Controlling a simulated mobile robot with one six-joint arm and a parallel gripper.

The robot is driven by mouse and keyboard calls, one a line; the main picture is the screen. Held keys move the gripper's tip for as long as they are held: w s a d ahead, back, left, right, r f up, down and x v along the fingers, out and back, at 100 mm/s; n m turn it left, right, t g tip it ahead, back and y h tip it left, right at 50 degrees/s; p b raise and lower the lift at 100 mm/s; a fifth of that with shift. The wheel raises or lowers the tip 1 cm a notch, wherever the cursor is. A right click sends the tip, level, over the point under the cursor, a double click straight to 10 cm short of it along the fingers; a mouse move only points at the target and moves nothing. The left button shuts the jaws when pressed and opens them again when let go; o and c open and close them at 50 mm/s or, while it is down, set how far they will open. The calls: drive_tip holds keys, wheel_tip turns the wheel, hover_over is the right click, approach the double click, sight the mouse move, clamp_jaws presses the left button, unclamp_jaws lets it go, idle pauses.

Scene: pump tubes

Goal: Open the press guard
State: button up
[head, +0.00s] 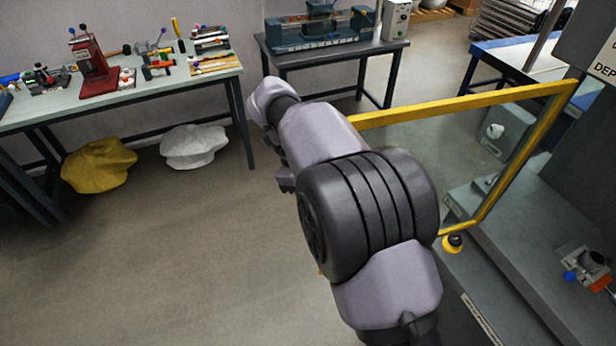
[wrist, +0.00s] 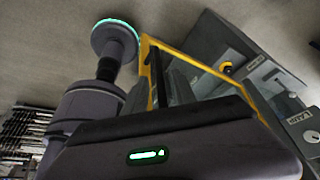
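The press guard is a clear panel in a yellow frame (head: 500,97). In the head view it stands out to the left from the grey press (head: 590,150), and my arm hides its left end. In the wrist view the yellow frame (wrist: 198,62) runs down to the right, just beyond my gripper (wrist: 163,85). A dark finger-like bar crosses in front of the frame there. My gripper's fingertips are mostly hidden in both views, so I cannot tell whether they touch the frame or how far apart they are.
A workbench (head: 120,95) with tools stands at the back left, with yellow (head: 98,165) and white (head: 195,146) sacks below it. A dark table (head: 335,52) with equipment is at the back. A black-and-yellow knob (head: 453,243) sits below the guard. The floor at left is clear.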

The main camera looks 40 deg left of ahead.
drive_tip(key=p+v, duration=0.9)
drive_tip(key=v, duration=0.7)
drive_tip(key=shift+p, duration=0.4)
drive_tip(key=shift+d, duration=0.1)
